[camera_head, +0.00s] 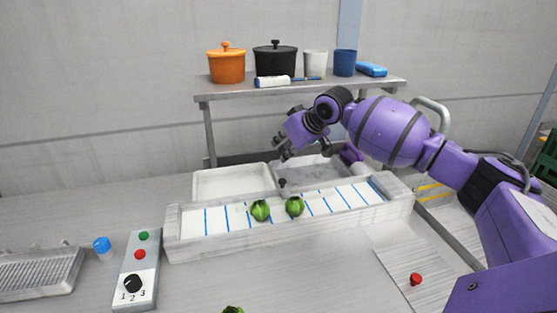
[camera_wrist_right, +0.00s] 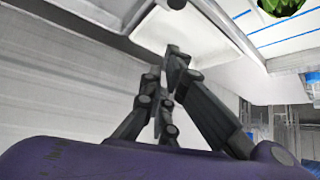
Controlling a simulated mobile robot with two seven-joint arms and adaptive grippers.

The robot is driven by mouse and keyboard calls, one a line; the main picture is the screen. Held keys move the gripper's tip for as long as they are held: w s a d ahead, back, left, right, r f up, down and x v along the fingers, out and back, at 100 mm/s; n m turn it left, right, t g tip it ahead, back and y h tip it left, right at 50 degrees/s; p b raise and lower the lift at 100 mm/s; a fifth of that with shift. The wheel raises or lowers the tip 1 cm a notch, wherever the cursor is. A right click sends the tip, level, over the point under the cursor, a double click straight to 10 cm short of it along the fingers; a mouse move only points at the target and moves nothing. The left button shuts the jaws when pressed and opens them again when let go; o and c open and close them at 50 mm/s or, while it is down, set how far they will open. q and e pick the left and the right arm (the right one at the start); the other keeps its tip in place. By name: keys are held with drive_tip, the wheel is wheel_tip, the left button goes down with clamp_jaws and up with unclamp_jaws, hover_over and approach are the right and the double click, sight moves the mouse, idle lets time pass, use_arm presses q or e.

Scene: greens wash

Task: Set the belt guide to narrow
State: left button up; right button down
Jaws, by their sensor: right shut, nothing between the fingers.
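The belt (camera_head: 335,200) is a white strip with blue cross lines in a pale frame. Two green heads sit on it, a left one (camera_head: 260,210) and a right one (camera_head: 295,206). A small black knob (camera_head: 282,183) stands at the belt's far edge; it looks like the guide's handle, but its setting cannot be read. My right gripper (camera_head: 283,155) is shut and empty, above and behind the knob, apart from it. In the wrist view its fingertips (camera_wrist_right: 174,55) are together over a white tray's edge. My left gripper is not in view.
A white tray (camera_head: 203,187) and a grey basin (camera_head: 318,167) lie behind the belt. A shelf (camera_head: 300,91) with pots and cups stands at the back. A control box (camera_head: 128,291) with a dial, a blue-capped bottle (camera_head: 102,246) and a red knob (camera_head: 415,279) are in front.

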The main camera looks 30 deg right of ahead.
hover_over(277, 182)
drive_tip(key=w, duration=0.4)
wheel_tip(277, 182, down, 6)
drive_tip(key=f, duration=0.1)
drive_tip(key=s, duration=0.3)
drive_tip(key=shift+s+r+p, duration=0.3)
drive_tip(key=shift+p, duration=0.1)
drive_tip(key=shift+s+f, duration=0.1)
drive_tip(key=shift+s, duration=0.15)
drive_tip(key=shift+f, duration=0.25)
drive_tip(key=shift+s, duration=0.1)
